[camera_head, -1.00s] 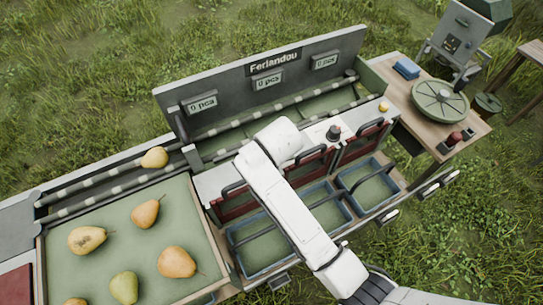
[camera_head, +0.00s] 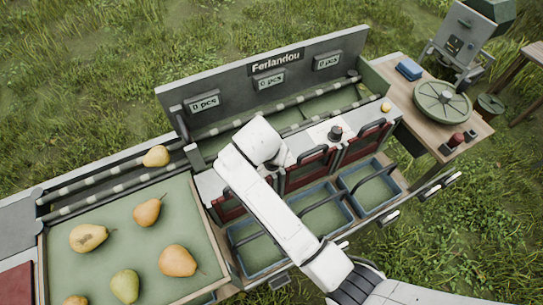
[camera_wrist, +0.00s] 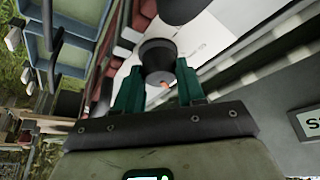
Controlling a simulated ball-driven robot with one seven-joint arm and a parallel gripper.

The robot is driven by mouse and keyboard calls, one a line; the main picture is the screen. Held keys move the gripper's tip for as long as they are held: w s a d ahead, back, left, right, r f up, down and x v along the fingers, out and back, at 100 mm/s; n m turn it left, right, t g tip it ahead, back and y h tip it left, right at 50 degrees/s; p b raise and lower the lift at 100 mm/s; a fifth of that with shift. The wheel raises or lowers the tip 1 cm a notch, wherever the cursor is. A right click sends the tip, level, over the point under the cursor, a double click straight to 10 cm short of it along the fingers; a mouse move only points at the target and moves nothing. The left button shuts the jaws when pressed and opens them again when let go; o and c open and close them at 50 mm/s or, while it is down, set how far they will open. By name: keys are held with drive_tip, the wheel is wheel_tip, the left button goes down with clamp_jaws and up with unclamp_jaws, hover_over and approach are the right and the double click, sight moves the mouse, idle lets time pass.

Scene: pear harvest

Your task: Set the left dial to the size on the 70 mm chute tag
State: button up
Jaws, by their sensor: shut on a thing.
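In the wrist view the two green fingers of my gripper (camera_wrist: 158,76) are closed on a dark round dial knob (camera_wrist: 157,52), one finger on each side. A small orange mark shows at the knob's near side. In the head view my white arm covers the gripper and this dial. A second dark dial (camera_head: 335,132) stands to the right on the white panel, clear of my arm. A dark round shape at the top edge of the wrist view looks like that dial. I cannot read a 70 mm chute tag or any dial setting.
The sorter's back board (camera_head: 220,112) has several counter displays. Blue crates (camera_head: 372,213) stand along the front. Pears (camera_head: 178,261) lie on the green tray at left, and one pear (camera_head: 156,156) is by the rollers. A side table (camera_head: 468,118) is at right.

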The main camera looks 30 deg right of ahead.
idle(0.3)
drive_tip(key=o, duration=1.1)
drive_tip(key=shift+c, duration=0.2)
drive_tip(key=b+v, duration=0.1)
drive_tip(key=v, duration=0.9)
drive_tip(key=shift+r+b, duration=0.3)
drive_tip(key=shift+r, duration=0.1)
drive_tip(key=shift+s+a, duration=0.1)
drive_tip(key=shift+a, duration=0.05)
